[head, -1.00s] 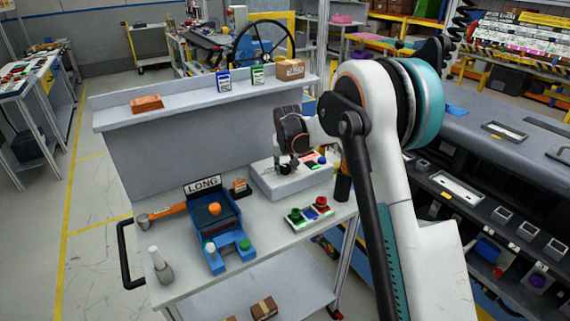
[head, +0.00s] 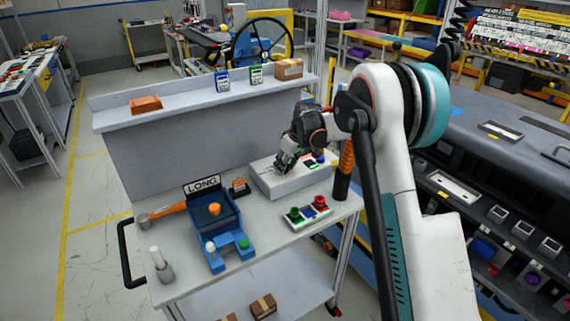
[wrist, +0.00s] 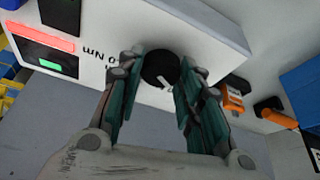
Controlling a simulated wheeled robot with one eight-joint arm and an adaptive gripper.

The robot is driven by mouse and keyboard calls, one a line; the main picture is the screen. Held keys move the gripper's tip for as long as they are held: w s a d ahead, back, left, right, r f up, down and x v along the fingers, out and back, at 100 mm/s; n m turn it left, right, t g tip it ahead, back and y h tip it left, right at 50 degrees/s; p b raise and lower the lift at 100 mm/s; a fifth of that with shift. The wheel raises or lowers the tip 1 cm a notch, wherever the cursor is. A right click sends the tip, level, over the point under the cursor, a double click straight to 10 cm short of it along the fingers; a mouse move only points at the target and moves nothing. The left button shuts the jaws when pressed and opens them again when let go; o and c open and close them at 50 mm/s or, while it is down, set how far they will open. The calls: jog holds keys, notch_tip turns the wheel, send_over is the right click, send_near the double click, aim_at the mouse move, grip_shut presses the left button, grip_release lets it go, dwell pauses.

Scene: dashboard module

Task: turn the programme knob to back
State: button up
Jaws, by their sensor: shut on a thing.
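The programme knob (wrist: 160,68) is a round black knob with a white mark on its lower edge in the wrist view. It stands on a white box (wrist: 200,22), which also shows on the bench in the head view (head: 270,181). My gripper (wrist: 163,80) has its teal-padded fingers on either side of the knob, shut on it. In the head view my gripper (head: 284,162) is over the box's left part and hides the knob. Which marking the knob points at cannot be told.
The box carries a red display (wrist: 38,32) and a green patch (wrist: 50,65). A blue fixture marked LONG (head: 222,243) stands left, a tray with red and green knobs (head: 307,213) in front. A dark cylinder with an orange top (head: 343,180) stands close right.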

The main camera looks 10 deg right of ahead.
dwell(0.3)
jog(key=o, duration=1)
jog(key=shift+o, duration=0.2)
jog(key=v, duration=1.2)
jog(key=shift+w, duration=0.15)
